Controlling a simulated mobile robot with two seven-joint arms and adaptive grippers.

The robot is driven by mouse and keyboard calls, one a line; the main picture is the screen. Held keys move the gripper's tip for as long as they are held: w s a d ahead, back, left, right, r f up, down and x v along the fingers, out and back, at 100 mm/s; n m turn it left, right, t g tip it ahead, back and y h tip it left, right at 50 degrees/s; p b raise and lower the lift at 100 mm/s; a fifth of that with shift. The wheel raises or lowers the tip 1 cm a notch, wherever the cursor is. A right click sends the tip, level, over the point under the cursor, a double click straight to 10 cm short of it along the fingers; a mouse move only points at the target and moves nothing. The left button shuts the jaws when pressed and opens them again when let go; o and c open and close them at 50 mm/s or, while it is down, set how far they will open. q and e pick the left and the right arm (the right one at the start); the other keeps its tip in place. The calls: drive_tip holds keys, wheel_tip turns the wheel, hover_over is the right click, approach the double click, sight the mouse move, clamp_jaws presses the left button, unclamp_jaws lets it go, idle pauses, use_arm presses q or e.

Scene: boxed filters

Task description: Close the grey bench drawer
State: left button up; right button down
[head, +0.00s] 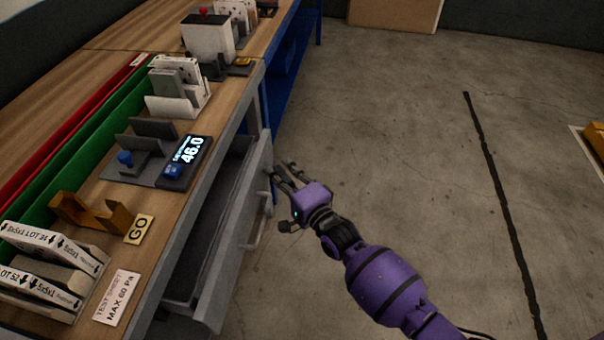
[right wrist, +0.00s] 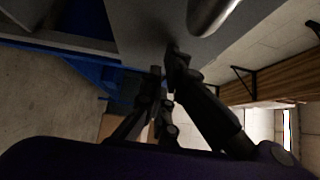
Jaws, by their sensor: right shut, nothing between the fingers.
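The grey bench drawer (head: 240,235) stands pulled out from the bench's right side in the head view, with its front panel facing right and a bar handle on it. The inside that shows looks empty. My right gripper (head: 279,172) is shut and empty, with its fingertips close to the far part of the drawer front, beyond the handle. In the right wrist view the fingers (right wrist: 165,75) are near the grey drawer front (right wrist: 150,30), and part of the metal handle (right wrist: 212,14) shows at the top. I cannot tell whether they touch it. My left gripper is not in view.
The wooden bench top (head: 185,215) carries a meter reading 46.0 (head: 187,152), an orange gauge (head: 92,213), a GO label (head: 139,229) and boxed filters (head: 45,262). A blue bench frame (head: 290,70) stands behind the drawer.

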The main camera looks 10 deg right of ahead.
sight(246, 167)
drive_tip(key=w+a, duration=0.1)
drive_tip(key=a, duration=0.2)
drive_tip(key=a+b, duration=0.1)
drive_tip(key=a, duration=0.2)
drive_tip(key=w+a, duration=0.1)
drive_tip(key=a, duration=0.2)
drive_tip(key=shift+w, duration=0.3)
drive_tip(key=shift+a, duration=0.2)
drive_tip(key=shift+r, duration=0.1)
drive_tip(key=shift+d, duration=0.1)
